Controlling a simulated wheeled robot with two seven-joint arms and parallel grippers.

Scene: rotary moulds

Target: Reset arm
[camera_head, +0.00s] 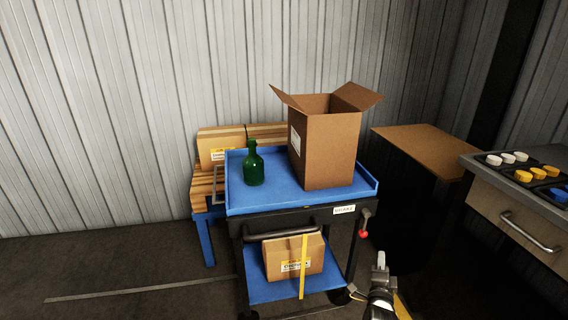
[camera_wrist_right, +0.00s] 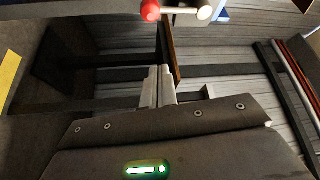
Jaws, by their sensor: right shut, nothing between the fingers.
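My right gripper (camera_head: 380,262) is low at the bottom right of the head view, in front of the cart and to the right of its lower shelf. Its fingers are together with nothing between them. In the right wrist view the closed fingertips (camera_wrist_right: 158,84) show in the middle. My left gripper is in neither view.
A blue-topped cart (camera_head: 270,208) holds a green bottle (camera_head: 253,168) and an open cardboard box (camera_head: 330,150). A red-knobbed lever (camera_head: 363,233) sticks out at its right. A smaller box (camera_head: 292,260) sits below. A drawer counter (camera_head: 500,190) with coloured discs stands right.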

